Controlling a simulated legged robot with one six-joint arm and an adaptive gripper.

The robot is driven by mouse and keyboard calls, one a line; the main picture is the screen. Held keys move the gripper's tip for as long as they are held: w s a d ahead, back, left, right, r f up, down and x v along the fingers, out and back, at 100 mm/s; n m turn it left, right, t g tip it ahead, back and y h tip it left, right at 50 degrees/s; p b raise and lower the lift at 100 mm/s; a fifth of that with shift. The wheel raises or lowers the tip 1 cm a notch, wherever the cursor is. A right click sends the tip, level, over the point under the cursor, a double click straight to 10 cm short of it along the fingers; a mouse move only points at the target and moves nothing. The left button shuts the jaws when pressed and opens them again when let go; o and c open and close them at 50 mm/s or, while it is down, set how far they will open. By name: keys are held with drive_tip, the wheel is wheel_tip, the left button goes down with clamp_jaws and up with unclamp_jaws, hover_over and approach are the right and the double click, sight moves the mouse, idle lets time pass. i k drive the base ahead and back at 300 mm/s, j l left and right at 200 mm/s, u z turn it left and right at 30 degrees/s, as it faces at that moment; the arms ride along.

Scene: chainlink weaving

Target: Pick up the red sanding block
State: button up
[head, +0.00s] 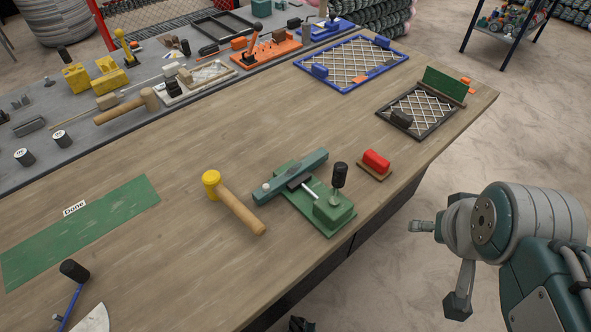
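The red sanding block (376,159) lies near the right edge of the wooden workbench, on a small tan base (373,172). My gripper (437,265) is at the right of the head view, beyond the bench edge and apart from the block. Its two fingers appear spread, with nothing between them. Nothing hides the block's upper side.
A green clamp fixture (318,205) with a dark upright knob (340,175) stands left of the block. A yellow-headed mallet (235,203) lies farther left. A black-framed mesh panel (420,110) lies behind the block. Bare wood (250,130) lies between the fixture and the back.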

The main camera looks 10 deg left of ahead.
sight(377, 166)
drive_tip(key=i+l+u, duration=0.25)
drive_tip(key=u, duration=0.15)
drive_tip(key=i+l+u, duration=0.2)
drive_tip(key=l+u, duration=0.15)
drive_tip(key=i+l+u, duration=0.15)
drive_tip(key=l+u, duration=0.25)
drive_tip(key=l, duration=0.1)
